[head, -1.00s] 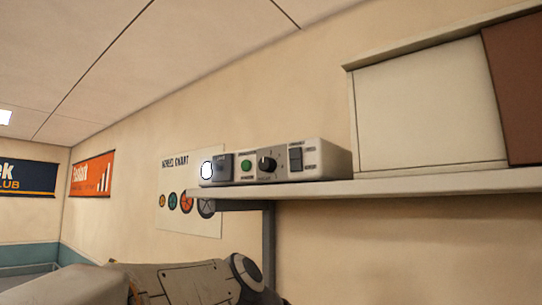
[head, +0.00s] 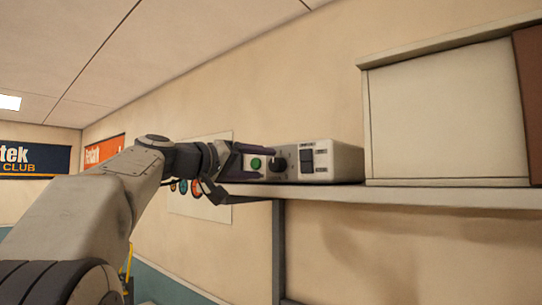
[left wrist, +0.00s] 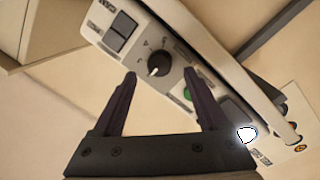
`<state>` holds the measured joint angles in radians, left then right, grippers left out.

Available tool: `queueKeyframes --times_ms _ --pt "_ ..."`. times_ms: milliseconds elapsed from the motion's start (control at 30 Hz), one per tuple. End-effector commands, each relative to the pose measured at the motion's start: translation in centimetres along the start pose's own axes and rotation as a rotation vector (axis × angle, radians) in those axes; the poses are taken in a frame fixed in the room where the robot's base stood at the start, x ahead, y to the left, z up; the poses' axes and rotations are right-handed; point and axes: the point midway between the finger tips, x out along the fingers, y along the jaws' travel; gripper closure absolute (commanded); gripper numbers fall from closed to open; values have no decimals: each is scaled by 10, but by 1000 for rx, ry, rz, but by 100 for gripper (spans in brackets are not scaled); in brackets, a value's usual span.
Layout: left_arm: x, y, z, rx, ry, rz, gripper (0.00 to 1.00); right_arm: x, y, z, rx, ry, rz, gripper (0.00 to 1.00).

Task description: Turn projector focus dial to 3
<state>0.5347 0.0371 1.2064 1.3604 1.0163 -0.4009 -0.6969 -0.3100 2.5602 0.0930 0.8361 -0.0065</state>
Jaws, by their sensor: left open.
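The projector (head: 342,163) is a pale box on a wall shelf. Its front has a black round focus dial (head: 278,164) with a white pointer line, a green button (head: 256,164) and a dark rocker switch (head: 307,160). In the left wrist view the dial (left wrist: 158,64) shows just beyond the fingertips, between them; its scale marks are too small to read. My left gripper (head: 258,172) is open in front of the projector, its fingers on either side of the dial's line and apart from it. In the wrist view the left gripper (left wrist: 160,74) holds nothing. My right gripper is out of view.
The shelf (head: 420,196) runs along the wall under the projector, with a bracket (head: 279,250) below. A pale panel (head: 445,110) and a brown board stand to the right. A chart hangs behind my left arm. Space before the shelf is open.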

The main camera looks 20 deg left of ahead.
Motion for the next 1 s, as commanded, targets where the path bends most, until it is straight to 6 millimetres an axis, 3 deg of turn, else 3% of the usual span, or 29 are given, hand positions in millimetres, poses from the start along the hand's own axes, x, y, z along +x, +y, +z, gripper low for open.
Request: queueKeyframes --times_ms 33,233,600,633,800,833,1000 --pt "10 4 -2 -3 -5 2 24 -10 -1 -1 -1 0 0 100" --pt "35 2 -1 -2 -3 1 24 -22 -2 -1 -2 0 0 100" --pt "42 0 1 0 0 -1 24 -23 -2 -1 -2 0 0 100" --pt "41 0 1 0 0 -1 28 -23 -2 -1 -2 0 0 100" --pt "41 0 1 0 0 -1 93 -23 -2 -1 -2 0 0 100" --pt "41 0 1 0 0 -1 100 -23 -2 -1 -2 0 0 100" --pt "41 -1 1 5 0 -2 100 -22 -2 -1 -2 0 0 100"
